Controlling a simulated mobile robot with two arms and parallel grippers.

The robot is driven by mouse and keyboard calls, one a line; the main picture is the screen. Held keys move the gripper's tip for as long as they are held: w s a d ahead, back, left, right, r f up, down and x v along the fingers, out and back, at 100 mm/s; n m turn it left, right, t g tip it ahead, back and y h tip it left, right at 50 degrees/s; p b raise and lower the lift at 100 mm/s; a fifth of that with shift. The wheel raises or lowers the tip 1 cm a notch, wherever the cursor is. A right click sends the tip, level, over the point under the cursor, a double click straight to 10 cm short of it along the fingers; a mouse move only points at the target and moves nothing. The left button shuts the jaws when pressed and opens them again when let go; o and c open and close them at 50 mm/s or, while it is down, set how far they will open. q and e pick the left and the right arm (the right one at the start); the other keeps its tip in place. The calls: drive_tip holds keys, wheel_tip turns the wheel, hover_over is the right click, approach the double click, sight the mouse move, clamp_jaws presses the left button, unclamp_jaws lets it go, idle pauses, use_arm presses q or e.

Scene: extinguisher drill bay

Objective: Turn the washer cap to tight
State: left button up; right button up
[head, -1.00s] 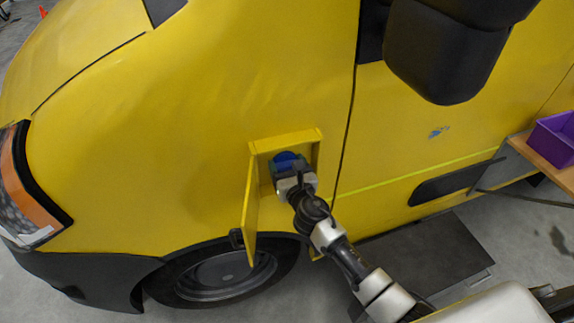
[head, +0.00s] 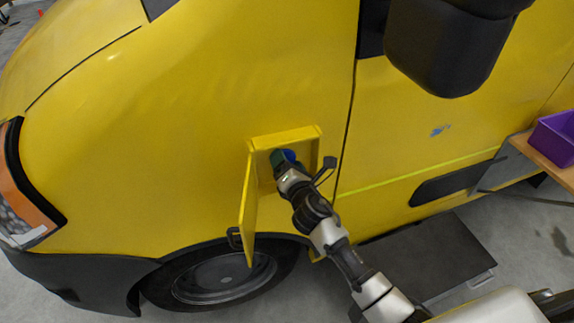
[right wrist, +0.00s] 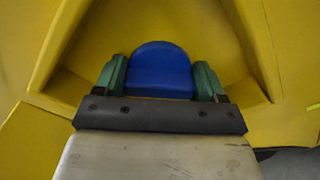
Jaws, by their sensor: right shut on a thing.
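The blue washer cap (head: 290,155) sits inside an open yellow recess in the side of the yellow van. My right gripper (head: 283,160) reaches into the recess and is shut on the cap, hiding much of it in the head view. In the right wrist view the blue cap (right wrist: 160,70) lies between the two green fingers of my right gripper (right wrist: 160,82), one on each side. No mark showing how tight the cap is can be seen. My left gripper is not in view.
The yellow flap (head: 248,212) hangs open at the left of the recess, close to my right arm. The van's front wheel (head: 225,278) is below. A black mirror (head: 445,50) juts out above right. A purple bin (head: 556,138) stands on a wooden surface at the right.

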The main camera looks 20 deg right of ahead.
drive_tip(key=m, duration=0.4)
drive_tip(key=shift+f+m+b, duration=0.15)
drive_tip(key=shift+m+b, duration=0.15)
drive_tip(key=shift+b, duration=0.1)
drive_tip(key=shift+m, duration=1.8)
drive_tip(key=o, duration=0.9)
drive_tip(key=s+b, duration=0.1)
drive_tip(key=s, duration=0.4)
drive_tip(key=s+b, duration=0.1)
drive_tip(key=s, duration=0.4)
drive_tip(key=shift+s+d, duration=0.2)
drive_tip(key=shift+s, duration=0.2)
drive_tip(key=shift+f, duration=0.15)
